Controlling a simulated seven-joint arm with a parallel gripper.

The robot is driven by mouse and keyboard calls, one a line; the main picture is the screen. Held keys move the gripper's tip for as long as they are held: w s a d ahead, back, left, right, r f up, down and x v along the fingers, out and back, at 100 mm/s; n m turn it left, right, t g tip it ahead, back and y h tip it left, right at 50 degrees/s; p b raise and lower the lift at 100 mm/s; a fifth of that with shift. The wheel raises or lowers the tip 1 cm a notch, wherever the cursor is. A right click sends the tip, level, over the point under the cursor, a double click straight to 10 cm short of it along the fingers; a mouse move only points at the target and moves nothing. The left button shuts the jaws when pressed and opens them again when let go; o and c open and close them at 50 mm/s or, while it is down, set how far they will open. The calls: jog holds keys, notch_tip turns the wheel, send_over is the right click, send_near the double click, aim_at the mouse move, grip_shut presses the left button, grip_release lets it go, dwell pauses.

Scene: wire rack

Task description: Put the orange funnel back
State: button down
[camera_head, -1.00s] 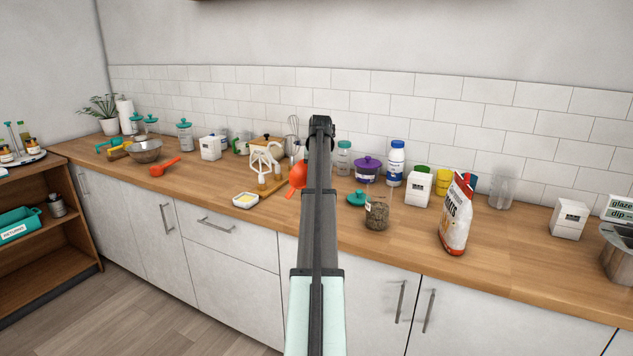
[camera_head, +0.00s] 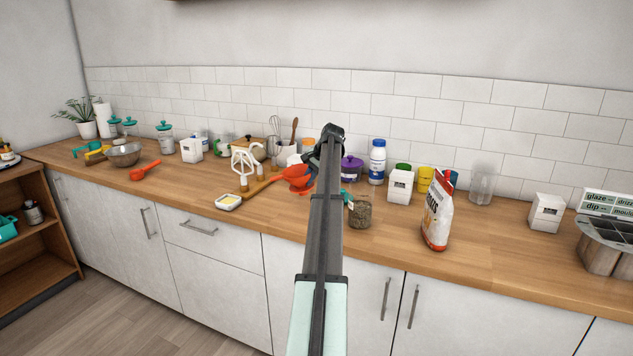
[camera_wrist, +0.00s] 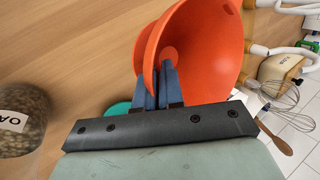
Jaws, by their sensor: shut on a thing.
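The orange funnel (camera_head: 296,174) is left of my arm in the head view, with its wide bowl showing. It also fills the upper middle of the wrist view (camera_wrist: 215,45). My gripper (camera_wrist: 166,80) is shut on the funnel at its near edge, with blue fingers against the orange wall. In the head view my arm hides most of the gripper. A white wire rack (camera_head: 243,162) with tipped prongs stands left of the funnel, apart from it. White prongs with yellowish tips (camera_wrist: 262,50) show right of the funnel in the wrist view.
Right of my arm are a jar (camera_head: 360,212), a purple-lidded pot (camera_head: 351,169) and a flour-like bag (camera_head: 437,215). The front counter strip is mostly clear.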

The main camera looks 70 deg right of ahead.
aim_at(310, 188)
jog(key=shift+w+a+r+m+t+h, duration=0.15)
jog(key=shift+w+m+t, duration=0.05)
jog(key=shift+m, duration=0.3)
jog(key=shift+w+a+r+m+t+h, duration=0.1)
jog(key=shift+w+a+m+t+h, duration=0.1)
jog(key=shift+m, duration=0.3)
jog(key=shift+d+f+m+t, duration=0.15)
jog(key=shift+m+t, duration=0.25)
jog(key=shift+m, duration=0.3)
jog(key=shift+f, duration=3.2)
jog(key=shift+f, duration=0.6)
jog(key=c, duration=1.2)
grip_release()
